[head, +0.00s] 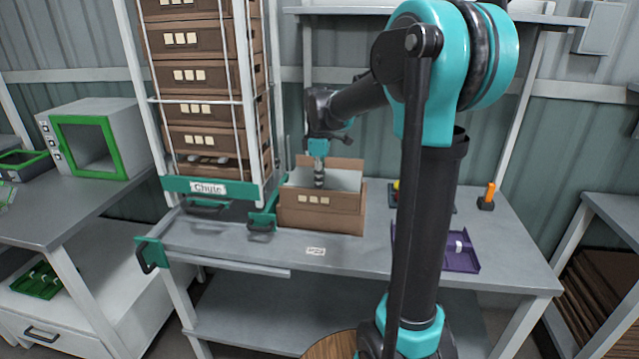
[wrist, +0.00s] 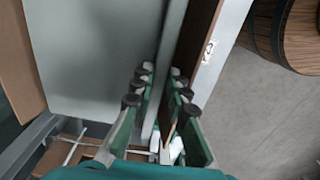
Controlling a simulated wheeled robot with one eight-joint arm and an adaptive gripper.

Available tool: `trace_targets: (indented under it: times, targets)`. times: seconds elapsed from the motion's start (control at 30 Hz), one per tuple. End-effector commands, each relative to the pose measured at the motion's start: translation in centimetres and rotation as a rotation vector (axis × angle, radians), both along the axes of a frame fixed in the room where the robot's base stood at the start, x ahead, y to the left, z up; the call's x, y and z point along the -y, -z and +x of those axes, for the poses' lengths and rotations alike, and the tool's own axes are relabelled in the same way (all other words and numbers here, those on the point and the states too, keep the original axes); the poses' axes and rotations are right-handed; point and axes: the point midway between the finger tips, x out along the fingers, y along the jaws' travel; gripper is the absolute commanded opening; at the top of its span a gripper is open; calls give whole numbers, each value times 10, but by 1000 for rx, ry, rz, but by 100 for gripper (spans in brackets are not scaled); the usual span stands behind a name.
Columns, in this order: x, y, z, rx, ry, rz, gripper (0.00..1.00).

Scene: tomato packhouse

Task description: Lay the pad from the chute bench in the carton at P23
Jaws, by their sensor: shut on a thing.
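The carton (head: 320,215), brown with its flaps up, stands on the bench behind the P23 label (head: 315,251). My gripper (head: 319,184) points down into the carton's open top. The pad is a pale grey sheet (wrist: 95,55) filling much of the wrist view, and its pale face also shows within the carton (head: 347,180). In the wrist view my gripper (wrist: 160,92) is shut on the pad's upright edge, close beside the brown carton wall (wrist: 199,40). The pad's underside and the carton floor are hidden.
The chute rack (head: 207,188), stacked with brown crates, stands close left of the carton. A purple tray (head: 462,262) and an orange-handled item (head: 487,195) lie to the right. A green-framed box (head: 95,140) stands far left.

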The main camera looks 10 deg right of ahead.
Motion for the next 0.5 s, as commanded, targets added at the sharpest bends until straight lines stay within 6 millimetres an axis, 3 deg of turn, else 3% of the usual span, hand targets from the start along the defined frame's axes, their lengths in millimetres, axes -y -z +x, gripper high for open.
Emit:
trace_targets:
  times: [0.17,0.2,0.3,0.4,0.5]
  targets:
    - [0,0,0,0,0,0,0]
    - [0,0,0,0,0,0,16]
    - [0,0,0,0,0,0,28]
    - [0,0,0,0,0,0,39]
    - [0,0,0,0,0,0,39]
